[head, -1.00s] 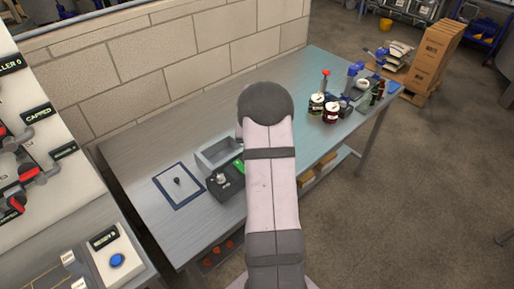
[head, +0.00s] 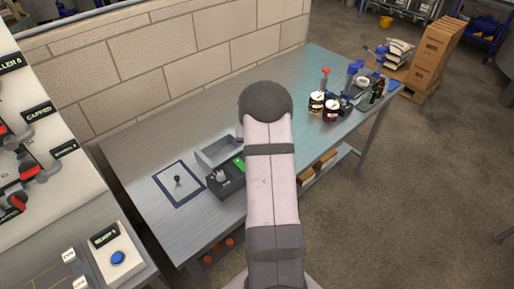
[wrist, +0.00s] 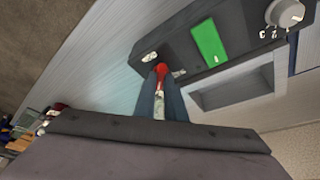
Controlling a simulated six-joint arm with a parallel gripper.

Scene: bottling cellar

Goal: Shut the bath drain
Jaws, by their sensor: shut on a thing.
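The bath is a grey open basin (head: 216,149) on the steel bench, with a dark control box (head: 230,187) along its front. In the wrist view the box (wrist: 187,59) carries a green switch (wrist: 209,43), a numbered dial (wrist: 284,13) and a small white label. The bath's recess (wrist: 235,92) shows behind it. My gripper (wrist: 161,88) is shut on a slim piece with a red end (wrist: 161,69), which looks like the drain handle, close by the box's labelled end. How far the handle is turned is hard to tell. In the head view my arm hides the gripper.
A blue-edged mat (head: 183,199) with a small dark object lies left of the bath. Jars (head: 331,110), bottles and blue tools crowd the bench's right end. A block wall (head: 150,85) rises behind. A panel with red levers (head: 30,172) stands at the left.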

